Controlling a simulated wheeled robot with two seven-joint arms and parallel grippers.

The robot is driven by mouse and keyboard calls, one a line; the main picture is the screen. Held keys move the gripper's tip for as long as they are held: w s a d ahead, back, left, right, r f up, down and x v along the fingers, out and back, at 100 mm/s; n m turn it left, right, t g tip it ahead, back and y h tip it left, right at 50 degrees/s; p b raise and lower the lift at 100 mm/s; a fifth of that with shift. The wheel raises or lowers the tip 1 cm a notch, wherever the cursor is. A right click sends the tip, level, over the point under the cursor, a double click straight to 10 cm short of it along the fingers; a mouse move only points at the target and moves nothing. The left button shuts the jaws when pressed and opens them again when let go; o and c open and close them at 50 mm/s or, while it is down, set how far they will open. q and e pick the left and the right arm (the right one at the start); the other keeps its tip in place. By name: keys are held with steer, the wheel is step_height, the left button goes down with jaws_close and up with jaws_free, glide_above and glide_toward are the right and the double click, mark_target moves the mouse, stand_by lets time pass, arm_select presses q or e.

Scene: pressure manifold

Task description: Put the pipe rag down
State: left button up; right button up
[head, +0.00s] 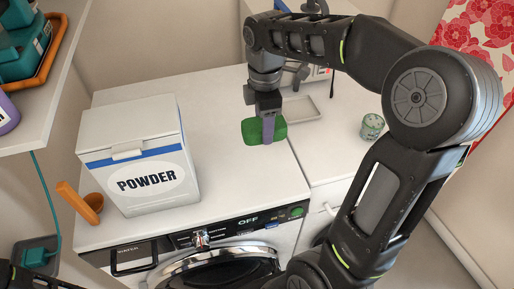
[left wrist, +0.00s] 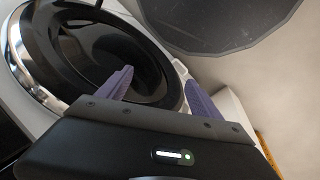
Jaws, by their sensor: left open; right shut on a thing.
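The pipe rag, a green cloth (head: 251,131), is at the right part of the white washing machine top (head: 215,95). My right gripper (head: 267,136) points down with its purple fingers on the rag and is shut on it. The rag looks at or just above the surface; I cannot tell whether it touches. My left gripper (left wrist: 155,88) shows in the left wrist view with its two purple fingers apart and nothing between them. The washer's round door (left wrist: 95,50) lies beyond it.
A white powder box (head: 140,160) and an orange scoop (head: 82,205) stand on the washer's left. A shallow tray (head: 298,108) and a green-white tin (head: 372,126) are on the right counter. A shelf (head: 50,110) juts in at left. The washer top's middle and back are clear.

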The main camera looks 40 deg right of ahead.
steer(key=shift+d+f, duration=0.2)
steer(key=shift+d, duration=0.05)
steer(key=shift+w+a+r+b, duration=0.15)
steer(key=shift+a+r+b, duration=0.2)
steer(key=shift+b, duration=0.15)
steer(key=shift+w+a+r+n, duration=0.15)
steer(key=shift+a+r+n, duration=0.25)
steer(key=shift+a, duration=0.4)
glide_above(257, 159)
steer(key=shift+f, duration=3.1)
steer(key=shift+f, duration=1.9)
